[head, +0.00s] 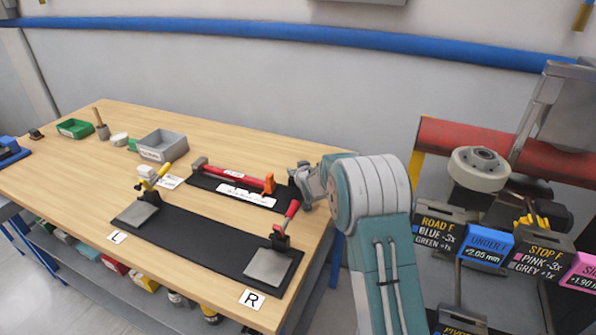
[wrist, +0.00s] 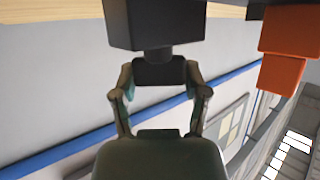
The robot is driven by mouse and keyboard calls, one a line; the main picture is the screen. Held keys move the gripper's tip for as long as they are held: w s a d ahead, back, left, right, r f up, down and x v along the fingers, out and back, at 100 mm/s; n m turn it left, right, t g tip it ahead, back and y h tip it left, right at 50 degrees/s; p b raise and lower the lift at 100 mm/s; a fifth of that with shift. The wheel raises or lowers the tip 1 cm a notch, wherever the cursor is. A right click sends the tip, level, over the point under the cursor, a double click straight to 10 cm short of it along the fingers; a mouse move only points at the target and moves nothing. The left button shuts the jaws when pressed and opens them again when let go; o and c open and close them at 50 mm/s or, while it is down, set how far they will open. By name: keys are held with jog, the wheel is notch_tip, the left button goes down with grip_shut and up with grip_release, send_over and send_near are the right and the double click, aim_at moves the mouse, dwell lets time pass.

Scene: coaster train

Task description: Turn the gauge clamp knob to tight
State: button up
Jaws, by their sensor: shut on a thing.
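The gauge clamp's black knob (wrist: 160,71) sits on a short stem under a black block (wrist: 153,24) in the wrist view. My gripper (wrist: 160,76) has one finger on each side of the knob and is shut on it. In the head view my gripper (head: 306,186) is at the right end of the gauge, beside its orange piece (head: 268,184); the knob is largely hidden there. The orange piece also shows at the right of the wrist view (wrist: 286,58). The gauge's red bar (head: 232,175) lies along a black mat. I see no mark telling the knob's angle.
A longer black mat (head: 205,235) in front holds a yellow-handled clamp (head: 150,178) and a red-handled clamp (head: 287,222), with grey plates. A grey bin (head: 162,146) and green tray (head: 75,129) stand farther left. A rack of labelled boxes (head: 486,243) is at right.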

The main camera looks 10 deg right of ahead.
jog(key=o, duration=1.2)
jog(key=shift+c, duration=0.2)
jog(key=shift+s, duration=0.15)
jog(key=v, duration=1.1)
jog(key=shift+s, duration=0.35)
jog(key=shift+w, duration=0.15)
